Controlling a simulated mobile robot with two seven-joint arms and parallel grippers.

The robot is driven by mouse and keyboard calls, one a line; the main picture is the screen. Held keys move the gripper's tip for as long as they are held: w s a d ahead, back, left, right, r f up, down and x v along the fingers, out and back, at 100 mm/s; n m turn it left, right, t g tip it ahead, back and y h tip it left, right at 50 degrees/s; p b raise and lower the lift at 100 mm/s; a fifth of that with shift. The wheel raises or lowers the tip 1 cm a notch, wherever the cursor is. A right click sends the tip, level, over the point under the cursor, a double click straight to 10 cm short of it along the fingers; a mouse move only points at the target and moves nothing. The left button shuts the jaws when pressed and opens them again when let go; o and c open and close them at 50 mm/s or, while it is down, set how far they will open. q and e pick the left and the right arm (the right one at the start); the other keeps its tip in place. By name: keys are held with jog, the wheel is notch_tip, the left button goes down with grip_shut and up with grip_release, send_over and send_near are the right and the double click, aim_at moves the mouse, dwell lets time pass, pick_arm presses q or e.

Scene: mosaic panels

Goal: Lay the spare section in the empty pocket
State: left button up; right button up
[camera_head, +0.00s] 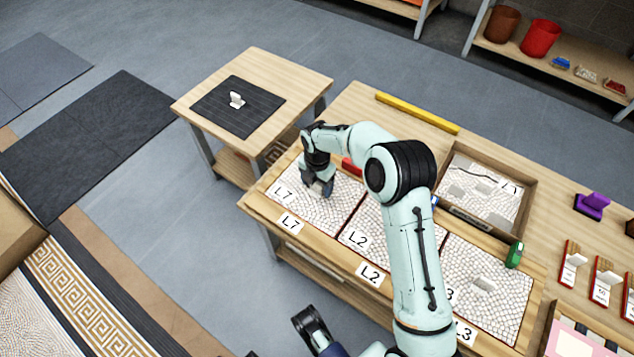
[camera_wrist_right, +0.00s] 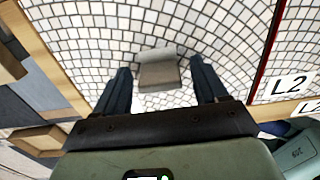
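My right gripper (camera_head: 320,190) is low over the mosaic panel marked L7 (camera_head: 300,205). In the right wrist view its two fingers (camera_wrist_right: 160,88) are spread, with a grey block (camera_wrist_right: 158,70) between them and a gap on each side. A plain whitish patch (camera_wrist_right: 165,101) without tile lines shows just below the block. I cannot tell whether the block is the spare section or whether the patch is a pocket. A small white piece with an upright part (camera_head: 237,100) stands on a black mat. A dark part of my left arm shows at the bottom; its fingers are not clear.
The black mat (camera_head: 215,108) lies on a small side table (camera_head: 265,65). Panel L2 (camera_head: 375,235) and panel L3 (camera_head: 510,300) lie to the right, L3 with a small raised light piece (camera_head: 482,287). A wooden tray (camera_head: 530,192), a yellow bar (camera_head: 415,112) and a green tool (camera_head: 515,254) are also on the bench.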

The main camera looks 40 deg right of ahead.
jog(key=shift+r, duration=0.15)
jog(key=shift+r, duration=0.3)
pick_arm(q)
jog(key=shift+g+h, duration=0.4)
jog(key=shift+g, duration=0.2)
jog(key=s+r+p, duration=0.1)
jog(key=s+d+r+p, duration=0.1)
jog(key=s, duration=0.1)
jog(key=s+d+r+p, duration=0.1)
jog(key=shift+s+d, duration=0.15)
jog(key=shift+s, duration=0.05)
pick_arm(e)
notch_tip(320, 180, up, 12)
jog(key=shift+f, duration=0.25)
